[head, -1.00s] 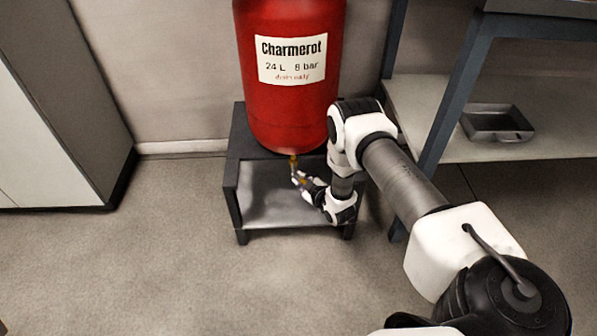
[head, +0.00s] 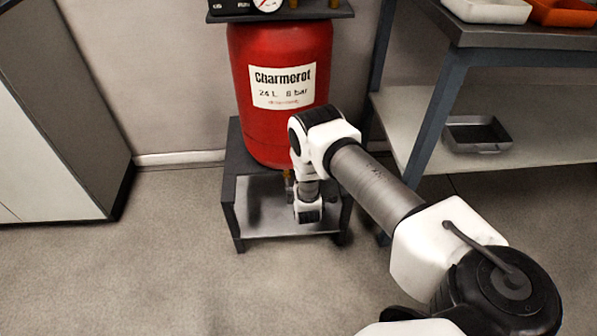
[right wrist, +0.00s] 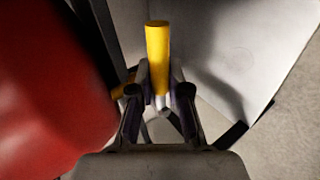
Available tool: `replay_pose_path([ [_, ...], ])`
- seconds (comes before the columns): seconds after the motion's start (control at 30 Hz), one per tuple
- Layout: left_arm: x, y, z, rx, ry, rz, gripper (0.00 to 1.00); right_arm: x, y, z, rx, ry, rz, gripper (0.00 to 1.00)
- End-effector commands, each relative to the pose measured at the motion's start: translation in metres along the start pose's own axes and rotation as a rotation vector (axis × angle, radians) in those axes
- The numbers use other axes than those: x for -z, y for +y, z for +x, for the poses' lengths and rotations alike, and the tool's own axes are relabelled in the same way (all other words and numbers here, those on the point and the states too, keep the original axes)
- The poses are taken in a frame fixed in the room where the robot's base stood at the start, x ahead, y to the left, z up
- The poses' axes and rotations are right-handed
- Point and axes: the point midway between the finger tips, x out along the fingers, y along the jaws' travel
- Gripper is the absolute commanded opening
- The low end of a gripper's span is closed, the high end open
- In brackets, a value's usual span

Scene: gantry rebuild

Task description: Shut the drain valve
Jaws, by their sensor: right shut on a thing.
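The red tank (head: 250,130), labelled Charmerot, stands upright on a dark stand. A small piece of the brass drain valve (head: 288,176) shows under the tank; my right wrist hides most of it in the head view. In the right wrist view the yellow valve handle (right wrist: 158,45) sticks out from between the fingers of my right gripper (right wrist: 159,82), which is shut on it. Another yellow part (right wrist: 126,90) shows just left of the fingers. The red tank wall (right wrist: 45,100) is close on the left there. My left gripper is in neither view.
The dark stand (head: 238,215) has a pale lower shelf beneath the valve. A workbench (head: 440,110) with a grey tray (head: 477,134) on its lower shelf stands at right. A cabinet (head: 45,130) stands at left. The floor in front is clear.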

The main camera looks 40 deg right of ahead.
Motion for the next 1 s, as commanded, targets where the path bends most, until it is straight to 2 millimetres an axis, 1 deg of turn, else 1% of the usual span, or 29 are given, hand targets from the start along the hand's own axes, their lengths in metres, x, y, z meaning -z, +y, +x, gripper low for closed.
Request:
replay_pose_path([
  [0.3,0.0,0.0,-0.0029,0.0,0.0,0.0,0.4,0.0005,0.003,-0.0015,-0.002,-0.043,-0.066,0.0],
  [0.7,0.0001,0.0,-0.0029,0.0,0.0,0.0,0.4,0.0006,0.0032,-0.0015,-0.003,-0.046,-0.071,0.0],
  [0.73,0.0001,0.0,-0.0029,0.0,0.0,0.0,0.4,0.0005,0.0032,-0.0015,-0.003,-0.046,-0.071,0.27],
  [0.77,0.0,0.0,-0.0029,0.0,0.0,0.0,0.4,0.0005,0.0032,-0.0015,-0.002,-0.046,-0.071,0.37],
  [0.8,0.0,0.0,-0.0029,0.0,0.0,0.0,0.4,0.0005,0.0032,-0.0015,-0.002,-0.046,-0.071,0.42],
  [1.0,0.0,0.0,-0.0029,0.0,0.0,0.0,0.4,0.0003,0.0028,-0.0016,-0.002,-0.046,-0.07,0.42],
])
